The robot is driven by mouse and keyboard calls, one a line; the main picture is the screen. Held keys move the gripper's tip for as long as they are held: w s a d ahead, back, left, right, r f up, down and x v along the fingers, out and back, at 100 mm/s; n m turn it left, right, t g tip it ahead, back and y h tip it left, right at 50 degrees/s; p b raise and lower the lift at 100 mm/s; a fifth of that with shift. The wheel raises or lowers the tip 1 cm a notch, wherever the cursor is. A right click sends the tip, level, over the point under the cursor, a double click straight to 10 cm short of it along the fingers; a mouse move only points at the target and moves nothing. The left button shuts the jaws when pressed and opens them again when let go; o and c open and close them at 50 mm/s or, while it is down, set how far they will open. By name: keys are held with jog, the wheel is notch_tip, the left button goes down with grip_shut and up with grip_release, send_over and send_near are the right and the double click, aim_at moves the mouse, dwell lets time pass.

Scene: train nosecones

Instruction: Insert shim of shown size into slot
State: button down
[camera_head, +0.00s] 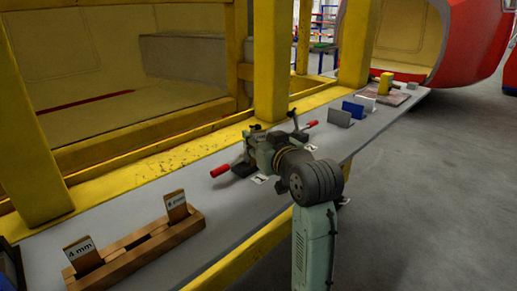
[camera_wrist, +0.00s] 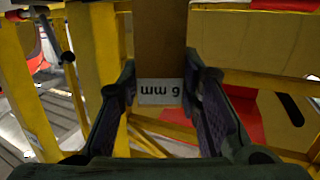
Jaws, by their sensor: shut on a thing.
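My gripper (camera_wrist: 162,85) is shut on a brown shim (camera_wrist: 158,40) in the wrist view. Its white label, upside down there, reads 6 mm. The shim stands between the two dark fingers and runs out of the top of the picture. In the head view my arm reaches over the bench, and its wrist hides the fingertips and most of what lies behind them. A wooden rack (camera_head: 140,250) at the lower left holds a 4 mm shim (camera_head: 83,256) and a shim that seems marked 8 mm (camera_head: 176,206), with a gap between. I cannot make out the slot.
Red handles (camera_head: 220,170) and (camera_head: 307,125) show on either side of my wrist on the grey bench (camera_head: 225,215). Numbered tags lie near it. Yellow posts (camera_head: 271,60) rise behind the bench. Small blocks (camera_head: 353,109) stand farther along it.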

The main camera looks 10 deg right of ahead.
jog(key=shift+f+p, duration=0.3)
jog(key=shift+f, duration=1.45)
jog(key=shift+f, duration=0.1)
jog(key=shift+f, duration=0.15)
jog(key=c, duration=1.2)
grip_release()
jog(key=shift+o, duration=0.2)
